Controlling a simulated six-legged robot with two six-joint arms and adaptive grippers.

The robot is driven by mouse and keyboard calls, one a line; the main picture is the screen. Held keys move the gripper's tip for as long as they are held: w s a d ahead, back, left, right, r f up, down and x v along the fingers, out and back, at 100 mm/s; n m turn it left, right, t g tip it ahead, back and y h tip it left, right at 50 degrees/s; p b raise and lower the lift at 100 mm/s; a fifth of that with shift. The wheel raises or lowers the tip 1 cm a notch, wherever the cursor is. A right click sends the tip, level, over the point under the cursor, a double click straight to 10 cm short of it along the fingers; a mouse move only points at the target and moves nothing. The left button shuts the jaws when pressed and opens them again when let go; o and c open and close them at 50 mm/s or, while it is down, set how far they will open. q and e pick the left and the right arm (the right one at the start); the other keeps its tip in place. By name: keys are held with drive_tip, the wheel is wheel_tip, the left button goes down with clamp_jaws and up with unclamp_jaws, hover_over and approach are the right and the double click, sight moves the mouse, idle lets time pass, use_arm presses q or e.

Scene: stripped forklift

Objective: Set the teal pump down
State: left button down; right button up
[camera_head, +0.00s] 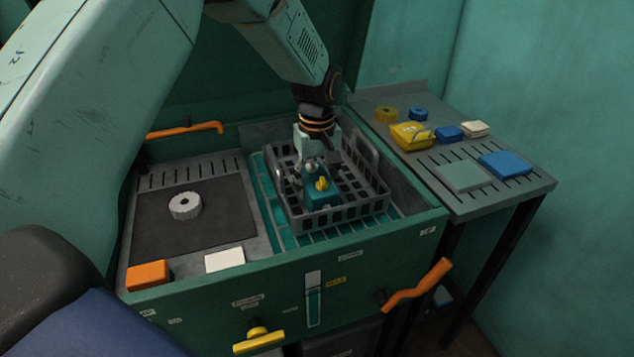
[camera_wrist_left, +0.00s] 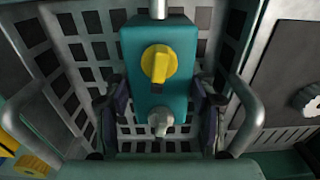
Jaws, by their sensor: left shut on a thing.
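The teal pump (camera_head: 322,193) is a teal block with a yellow knob and a grey fitting. It is in the grey basket (camera_head: 355,213) in the head view. In the left wrist view the teal pump (camera_wrist_left: 157,32) fills the middle, with the basket's slotted walls around it. My left gripper (camera_head: 309,178) is over the basket, reaching down into it, and is shut on the pump. Its fingers (camera_wrist_left: 163,110) show on both sides of the pump in the wrist view. Whether the pump touches the basket floor is hard to tell. My right gripper is not in view.
The basket stands on a teal rack (camera_head: 275,222) in the green bench. To its left is a dark mat (camera_head: 225,218) with a pale toothed ring (camera_head: 185,205). An orange block (camera_head: 148,275) and a white block (camera_head: 225,260) lie in front. The right-hand side table (camera_head: 515,190) holds several small parts.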

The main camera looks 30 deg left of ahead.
sight(316, 179)
use_arm(q)
drive_tip(key=shift+w+a, duration=0.15)
drive_tip(key=c, duration=0.8)
unclamp_jaws()
drive_tip(key=o, duration=0.4)
drive_tip(key=shift+s+d+r, duration=0.2)
drive_tip(key=shift+s+r, duration=0.05)
drive_tip(key=shift+s, duration=0.05)
drive_tip(key=shift+c, duration=0.2)
drive_tip(key=shift+w+a+f, duration=0.15)
drive_tip(key=shift+w+f, duration=0.05)
wheel_tip(316, 179, up, 11)
drive_tip(key=shift+f+p, duration=0.1)
drive_tip(key=shift+p, duration=0.85)
drive_tip(key=shift+s+r, duration=0.1)
drive_tip(key=shift+r, duration=0.6)
